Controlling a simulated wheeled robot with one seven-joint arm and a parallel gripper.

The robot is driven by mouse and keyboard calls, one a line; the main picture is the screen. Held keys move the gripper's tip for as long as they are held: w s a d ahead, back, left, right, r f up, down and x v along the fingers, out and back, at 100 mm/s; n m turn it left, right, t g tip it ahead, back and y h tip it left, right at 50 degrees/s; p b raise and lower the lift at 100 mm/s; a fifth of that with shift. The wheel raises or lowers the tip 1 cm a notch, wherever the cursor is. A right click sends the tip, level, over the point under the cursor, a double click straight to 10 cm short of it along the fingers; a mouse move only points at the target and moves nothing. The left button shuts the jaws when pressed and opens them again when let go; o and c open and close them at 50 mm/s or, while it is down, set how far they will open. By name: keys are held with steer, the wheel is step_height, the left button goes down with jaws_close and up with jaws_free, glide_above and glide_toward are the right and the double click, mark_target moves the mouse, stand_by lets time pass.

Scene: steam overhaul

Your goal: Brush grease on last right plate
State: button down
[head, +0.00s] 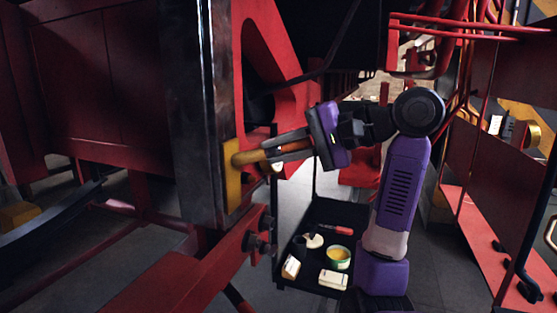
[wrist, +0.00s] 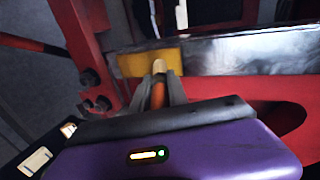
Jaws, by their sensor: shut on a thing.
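My gripper (head: 279,153) is shut on a brush (head: 250,157) with an orange-brown handle and holds it roughly level, pointing left. The brush's pale tip shows between the fingers in the wrist view (wrist: 160,67). The tip is at a yellow plate (head: 232,190) on the edge of a tall dark metal post (head: 205,110). It overlaps the plate's edge in the wrist view (wrist: 133,65); I cannot tell if it presses on it. An open tin with yellow contents (head: 339,257) stands in a black tray (head: 345,215) below my arm.
The tray also holds white boxes (head: 333,279), a dark cup (head: 299,246) and a red-handled tool (head: 338,230). A red frame (head: 275,45) stands close behind the post. A red beam with bolts (head: 215,265) runs below the plate. Red pipes (head: 460,28) are at the upper right.

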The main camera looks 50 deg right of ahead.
steer(key=shift+r, duration=0.2)
steer(key=shift+s, duration=0.1)
step_height(320, 180, down, 12)
steer(key=b, duration=0.3)
steer(key=shift+r, duration=0.15)
stand_by(1.0)
steer(key=shift+s+d+p, duration=0.35)
steer(key=shift+s+p, duration=0.15)
steer(key=shift+s, duration=0.45)
steer(key=shift+s+d+p, duration=0.3)
steer(key=shift+s+p, duration=0.2)
steer(key=shift+s, duration=0.4)
steer(key=shift+s+d+p, duration=0.35)
steer(key=shift+s+p, duration=0.15)
steer(key=shift+s, duration=0.45)
